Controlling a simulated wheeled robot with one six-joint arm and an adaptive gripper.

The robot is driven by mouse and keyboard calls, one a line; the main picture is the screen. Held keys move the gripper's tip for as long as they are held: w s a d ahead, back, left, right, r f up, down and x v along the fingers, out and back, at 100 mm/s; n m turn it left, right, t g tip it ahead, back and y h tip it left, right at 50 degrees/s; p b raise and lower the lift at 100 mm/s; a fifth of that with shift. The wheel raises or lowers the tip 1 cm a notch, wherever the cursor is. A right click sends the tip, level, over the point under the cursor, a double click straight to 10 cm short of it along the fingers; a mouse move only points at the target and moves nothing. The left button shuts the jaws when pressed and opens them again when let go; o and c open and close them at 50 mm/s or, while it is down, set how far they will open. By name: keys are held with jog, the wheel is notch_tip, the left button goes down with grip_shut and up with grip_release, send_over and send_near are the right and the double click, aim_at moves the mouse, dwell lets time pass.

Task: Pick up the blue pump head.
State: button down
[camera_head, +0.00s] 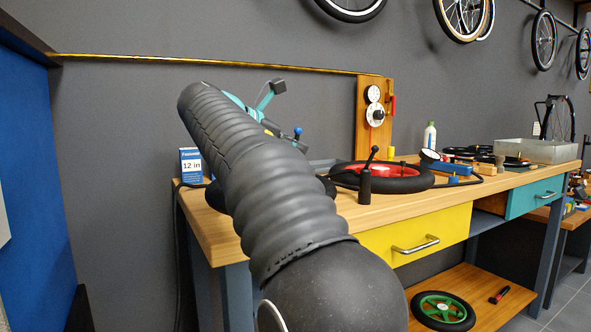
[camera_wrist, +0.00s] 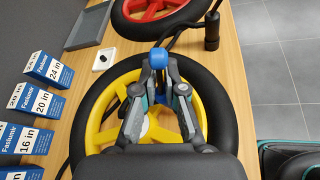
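The blue pump head (camera_wrist: 158,57) has a rounded blue top and shows between my fingertips in the wrist view. My gripper (camera_wrist: 159,76) is closed in on its narrower lower part, one finger on each side. The fingers hide much of that part. In the head view the pump head (camera_head: 298,132) is a small blue spot by the tip of my gripper (camera_head: 292,141), above the bench. My arm hides most of my gripper there. The black pump (camera_head: 366,184) stands upright near the bench's front edge, with a dark hose by it.
A yellow-rimmed wheel (camera_wrist: 97,104) lies under my gripper, and a red-rimmed wheel (camera_head: 408,183) lies farther along the wooden bench (camera_head: 335,222). Box signs (camera_wrist: 42,103) line the left in the wrist view.

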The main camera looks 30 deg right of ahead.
jog(key=shift+r, duration=0.1)
dwell(0.4)
jog(key=shift+r+p, duration=0.35)
jog(key=shift+r, duration=0.2)
notch_tip(320, 180, up, 3)
jog(key=shift+f+p, duration=0.1)
jog(key=shift+p, duration=0.6)
jog(key=s+d+r+p, duration=0.1)
jog(key=s+d+r, duration=0.6)
jog(key=s+d, duration=0.1)
jog(key=shift+d, duration=0.2)
